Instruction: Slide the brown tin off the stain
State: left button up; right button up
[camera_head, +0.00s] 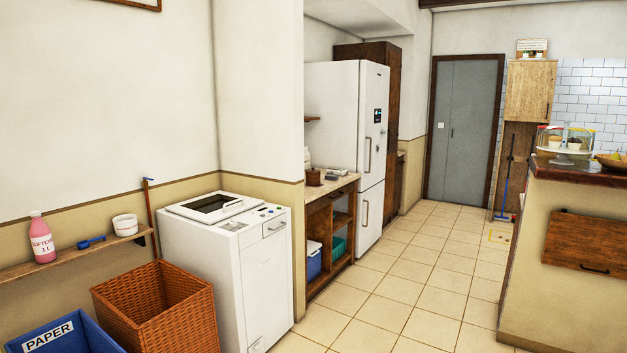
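A small brown object (313,177) sits on the counter (345,180) of the open wooden shelving, left of the fridge. It may be the brown tin, but it is too small to be sure. I cannot see a stain under or around it. Neither of my grippers shows in the head view.
A white washing machine (228,260), a wicker basket (165,310) and a blue PAPER bin (60,335) stand at the left. A tall white fridge (345,120) stands behind the shelving. A kitchen island (560,260) bounds the right. The tiled floor (400,290) between is clear.

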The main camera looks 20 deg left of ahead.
aim_at(312, 179)
jog(key=i+z, duration=0.3)
jog(key=i, duration=3.95)
jog(key=i+u, duration=0.25)
jog(key=i, duration=0.25)
jog(key=i+l+u, duration=0.25)
jog(key=i, duration=0.25)
jog(key=i+l+u, duration=0.25)
jog(key=i, duration=0.2)
